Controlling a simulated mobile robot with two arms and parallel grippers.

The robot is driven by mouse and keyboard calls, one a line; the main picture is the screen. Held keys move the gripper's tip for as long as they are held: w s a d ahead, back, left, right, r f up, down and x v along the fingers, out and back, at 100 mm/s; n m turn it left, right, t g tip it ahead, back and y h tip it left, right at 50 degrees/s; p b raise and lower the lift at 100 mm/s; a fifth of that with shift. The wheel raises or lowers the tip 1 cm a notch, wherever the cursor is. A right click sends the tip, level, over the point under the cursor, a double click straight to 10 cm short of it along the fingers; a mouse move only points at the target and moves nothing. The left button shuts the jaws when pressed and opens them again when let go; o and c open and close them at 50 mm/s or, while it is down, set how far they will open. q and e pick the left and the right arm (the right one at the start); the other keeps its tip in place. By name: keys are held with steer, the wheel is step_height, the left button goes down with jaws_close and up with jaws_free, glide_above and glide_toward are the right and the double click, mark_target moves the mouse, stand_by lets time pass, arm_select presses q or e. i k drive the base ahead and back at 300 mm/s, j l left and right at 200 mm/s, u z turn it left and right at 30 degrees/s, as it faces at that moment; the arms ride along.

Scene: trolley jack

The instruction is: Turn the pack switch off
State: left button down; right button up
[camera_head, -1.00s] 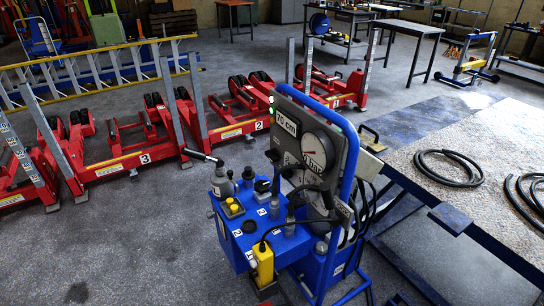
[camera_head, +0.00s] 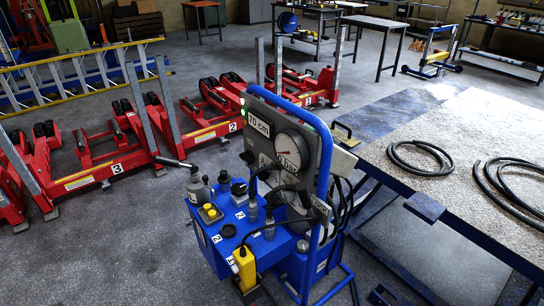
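The blue hydraulic power pack (camera_head: 262,245) stands on the floor in the middle of the view. Its grey upright panel (camera_head: 272,135) carries a "70 cm" display, a round pressure gauge (camera_head: 290,150) and a small green light (camera_head: 242,101). On its top are a yellow button box (camera_head: 210,212), a black knob (camera_head: 239,188), grey cylinders and black hoses. A yellow pendant box (camera_head: 243,262) hangs at its front. I cannot tell which of these is the pack switch. Neither of my grippers is in view.
Red numbered trolley jacks (camera_head: 105,170) stand in a row behind and left. A yellow ladder (camera_head: 80,75) lies beyond them. A table (camera_head: 470,165) with coiled black hoses (camera_head: 420,158) stands close on the right. The floor at the front left (camera_head: 100,260) is clear.

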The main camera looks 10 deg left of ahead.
mark_target(248, 158)
steer(key=i+j+z, duration=0.15)
steer(key=j+z, duration=0.25)
steer(key=j, duration=0.35)
steer(key=i+j+z, duration=0.1)
steer(key=j+z, duration=0.25)
steer(key=j, duration=0.4)
